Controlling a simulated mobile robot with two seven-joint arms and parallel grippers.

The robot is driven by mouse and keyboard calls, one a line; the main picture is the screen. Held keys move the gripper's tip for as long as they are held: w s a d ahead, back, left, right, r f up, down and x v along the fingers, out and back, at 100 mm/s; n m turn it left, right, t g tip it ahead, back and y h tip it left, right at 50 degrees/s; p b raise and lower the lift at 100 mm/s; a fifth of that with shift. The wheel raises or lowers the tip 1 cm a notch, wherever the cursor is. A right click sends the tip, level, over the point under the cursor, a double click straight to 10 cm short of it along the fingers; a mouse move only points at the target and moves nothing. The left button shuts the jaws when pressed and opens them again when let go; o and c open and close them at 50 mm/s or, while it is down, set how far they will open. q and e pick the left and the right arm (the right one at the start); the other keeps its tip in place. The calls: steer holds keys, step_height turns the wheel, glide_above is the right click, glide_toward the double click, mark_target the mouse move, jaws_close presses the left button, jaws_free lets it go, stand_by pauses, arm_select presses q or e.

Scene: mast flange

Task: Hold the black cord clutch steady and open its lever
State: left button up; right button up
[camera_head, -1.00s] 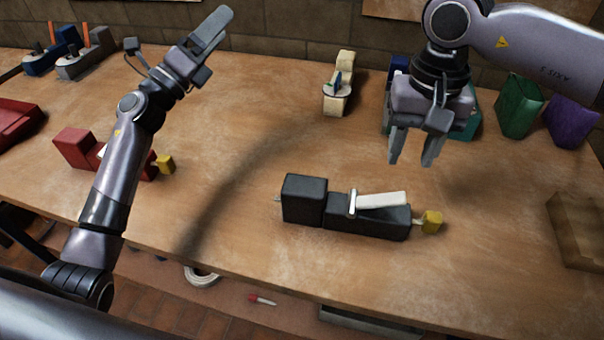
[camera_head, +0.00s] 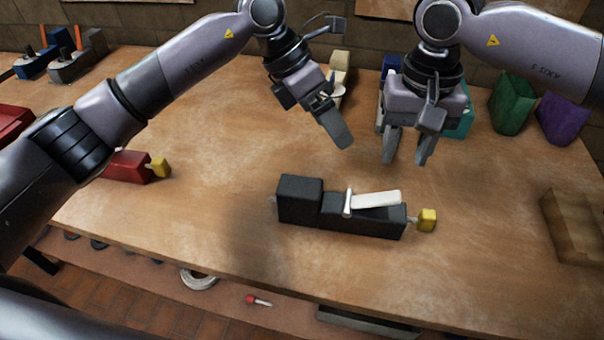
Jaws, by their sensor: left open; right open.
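The black cord clutch (camera_head: 302,200) lies on the wooden bench near its front edge, long side running left to right. Its white lever (camera_head: 375,199) lies along the top of its right part, tilted slightly up to the right. A yellow end piece (camera_head: 427,219) sticks out at its right end. My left gripper (camera_head: 334,120) is open and empty, in the air behind and above the clutch. My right gripper (camera_head: 404,160) is open and empty, fingers pointing down, above and behind the clutch's right end. Neither gripper touches the clutch.
A red clutch (camera_head: 128,166) lies at left, partly behind my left arm. A cream one (camera_head: 340,66) stands at the back. Green (camera_head: 513,103) and purple (camera_head: 567,118) bags stand at back right, a brown box (camera_head: 572,228) at right. The bench around the black clutch is clear.

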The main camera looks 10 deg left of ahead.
mark_target(302, 185)
arm_select(q)
steer(key=s+a+f+m+y, duration=0.1)
steer(key=f+y, duration=0.1)
steer(key=f, duration=0.1)
steer(key=s+a+f+m+y, duration=0.1)
steer(key=f+m+y, duration=0.1)
steer(key=s+a+f+m+y, duration=0.1)
steer(key=s+f+m, duration=0.1)
steer(key=f, duration=0.1)
steer(key=shift+f+y, duration=0.3)
steer(key=shift+y, duration=0.1)
steer(key=shift+s+a+f+m+y, duration=0.25)
steer(key=shift+f+m+y, duration=0.05)
steer(key=shift+f+m, duration=0.25)
steer(key=shift+f, duration=3.4)
steer(key=c, duration=1.3)
steer(key=shift+c, duration=0.2)
arm_select(e)
steer(key=shift+o, duration=1.2)
